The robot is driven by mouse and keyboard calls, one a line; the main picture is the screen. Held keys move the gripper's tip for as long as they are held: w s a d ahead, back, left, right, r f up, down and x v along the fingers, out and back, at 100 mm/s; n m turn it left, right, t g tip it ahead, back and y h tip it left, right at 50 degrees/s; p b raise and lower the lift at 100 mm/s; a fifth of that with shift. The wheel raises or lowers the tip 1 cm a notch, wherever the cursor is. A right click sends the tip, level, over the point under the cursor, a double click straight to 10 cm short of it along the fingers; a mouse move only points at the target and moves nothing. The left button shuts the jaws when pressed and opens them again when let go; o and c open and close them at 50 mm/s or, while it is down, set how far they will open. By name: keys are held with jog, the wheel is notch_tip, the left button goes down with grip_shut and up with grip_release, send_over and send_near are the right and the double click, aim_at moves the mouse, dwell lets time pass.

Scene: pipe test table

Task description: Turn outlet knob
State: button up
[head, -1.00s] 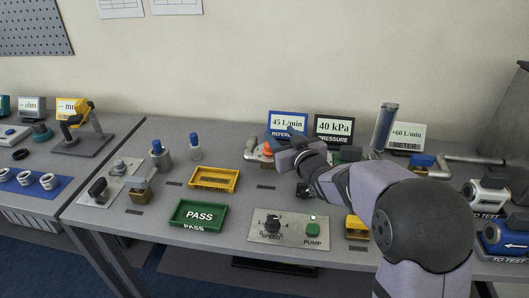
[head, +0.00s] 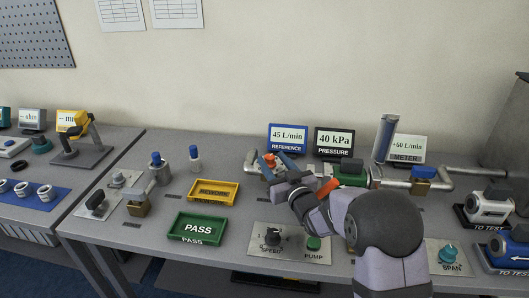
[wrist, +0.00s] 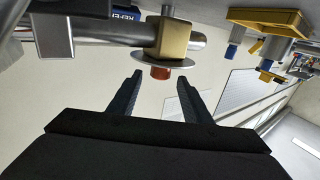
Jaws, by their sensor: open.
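In the wrist view, a brass valve block (wrist: 172,38) sits on a grey metal pipe (wrist: 110,33). A flat grey disc (wrist: 163,61) and a short orange-red stub (wrist: 160,72) are on its side facing me. My gripper (wrist: 156,78) is open and empty, its dark fingers on either side of the stub's line and apart from it. In the head view my gripper (head: 280,176) is at the left end of the pipe line, partly covering the valve there. Another brass valve with a blue top (head: 423,173) is farther right on the pipe. I cannot tell which one is the outlet.
The reference display (head: 288,139) and pressure display (head: 333,142) stand behind the pipe. The yellow tray (head: 213,191), green PASS tray (head: 198,228) and speed panel (head: 290,243) lie in front and left. Meters stand at the right (head: 488,203).

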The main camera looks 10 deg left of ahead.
jog(key=shift+f+p+x, duration=0.2)
jog(key=shift+p+x, duration=0.1)
jog(key=shift+x, duration=0.95)
jog(key=shift+f+p+x, duration=0.2)
jog(key=shift+p+x, duration=0.1)
jog(key=shift+x, duration=0.95)
jog(key=shift+f+p+x, duration=0.25)
jog(key=shift+p+x, duration=0.05)
jog(key=shift+x, duration=0.95)
jog(key=c, duration=1.1)
